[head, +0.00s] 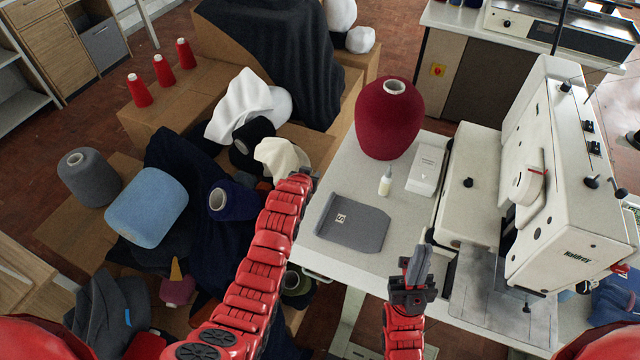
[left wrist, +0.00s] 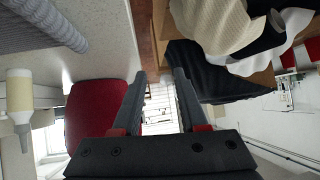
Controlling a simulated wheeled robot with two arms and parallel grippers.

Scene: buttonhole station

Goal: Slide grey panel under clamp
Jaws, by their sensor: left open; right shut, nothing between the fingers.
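The grey panel (head: 352,232) lies flat on the white table, with a small pale label near its upper left part. Its ribbed grey edge seems to show at the top left of the left wrist view (left wrist: 40,22). The buttonhole machine (head: 562,190) stands to the right; its clamp is hard to make out over the metal plate (head: 487,292). My left gripper (left wrist: 158,85) is open and empty, beside the table's left edge; in the head view its fingers are mostly hidden. My right gripper (head: 420,258) is shut and empty, between the panel and the machine, touching neither visibly.
On the table stand a big dark red yarn cone (head: 388,122), a small bottle (head: 386,181) and a white box (head: 426,168) behind the panel. Cartons with yarn and cloth crowd the left. Table (head: 325,262) is bare around the panel.

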